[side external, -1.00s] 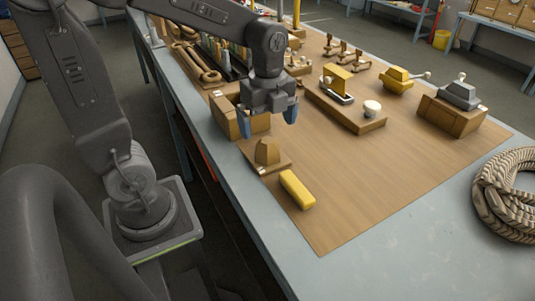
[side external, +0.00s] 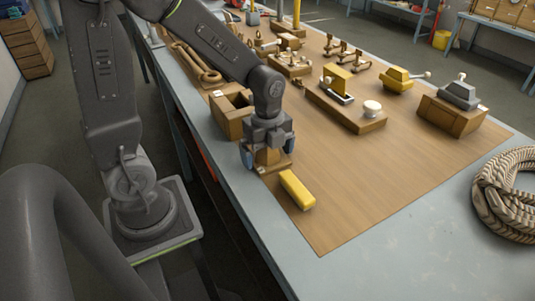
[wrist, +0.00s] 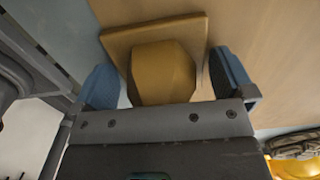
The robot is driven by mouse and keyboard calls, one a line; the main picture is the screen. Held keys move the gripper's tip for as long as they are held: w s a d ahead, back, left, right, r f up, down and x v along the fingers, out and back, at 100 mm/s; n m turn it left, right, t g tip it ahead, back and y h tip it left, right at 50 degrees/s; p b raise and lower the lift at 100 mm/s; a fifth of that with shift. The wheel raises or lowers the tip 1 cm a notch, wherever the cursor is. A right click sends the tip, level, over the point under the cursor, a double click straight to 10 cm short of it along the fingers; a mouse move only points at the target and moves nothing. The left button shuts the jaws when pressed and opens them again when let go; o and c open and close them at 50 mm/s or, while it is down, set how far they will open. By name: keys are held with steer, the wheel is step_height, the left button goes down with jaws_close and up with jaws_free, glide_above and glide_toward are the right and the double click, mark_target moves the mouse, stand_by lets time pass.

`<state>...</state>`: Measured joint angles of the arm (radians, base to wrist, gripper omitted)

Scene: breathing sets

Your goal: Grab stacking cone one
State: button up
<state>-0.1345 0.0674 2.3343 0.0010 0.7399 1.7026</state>
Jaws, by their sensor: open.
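The stacking cone (wrist: 162,73) is a tan, faceted, tapered block on a flat square base (wrist: 125,38). In the side view the cone (side external: 267,157) stands at the near-left edge of the brown mat, partly hidden by my gripper. My gripper (side external: 268,158) is open, pointing down, with its blue-padded fingers on either side of the cone. In the wrist view my gripper (wrist: 165,80) has one finger left and one right of the cone, with a small gap showing on each side. I cannot tell how low the fingertips reach.
A yellow bar (side external: 297,190) lies close by on the brown mat (side external: 370,190). An open wooden box (side external: 229,115) stands just behind my gripper. A wooden base with a white knob (side external: 372,108) is farther right. A rope coil (side external: 508,195) lies at far right. The mat's front middle is clear.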

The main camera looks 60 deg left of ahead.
steer(key=c, duration=1)
steer(key=shift+r, duration=0.1)
